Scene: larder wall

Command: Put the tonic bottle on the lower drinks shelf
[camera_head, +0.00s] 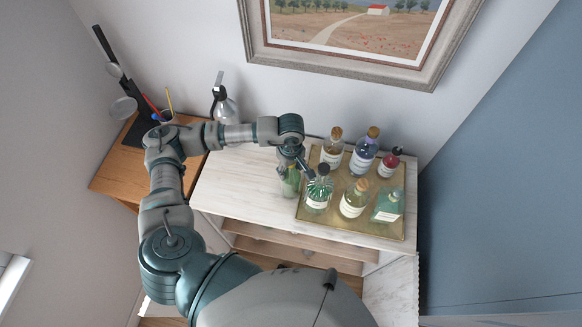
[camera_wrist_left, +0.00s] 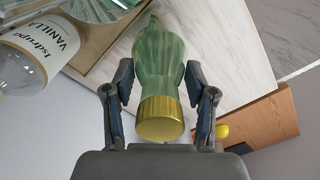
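A green glass bottle (camera_head: 289,186), likely the tonic, stands on the white cabinet top just left of the tray; no label on it shows. In the left wrist view its gold cap (camera_wrist_left: 161,121) and green body (camera_wrist_left: 160,60) lie between my fingers. My left gripper (camera_head: 299,170) is over this bottle. In the wrist view its fingers (camera_wrist_left: 160,85) are apart on either side, with narrow gaps beside the cap; contact farther down is unclear. The lower shelf (camera_head: 290,239) shows below the cabinet top, partly hidden by my body. My right gripper is out of view.
A gold tray (camera_head: 400,226) with several bottles stands right beside the green bottle; a ribbed green bottle (camera_head: 319,192) is closest.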

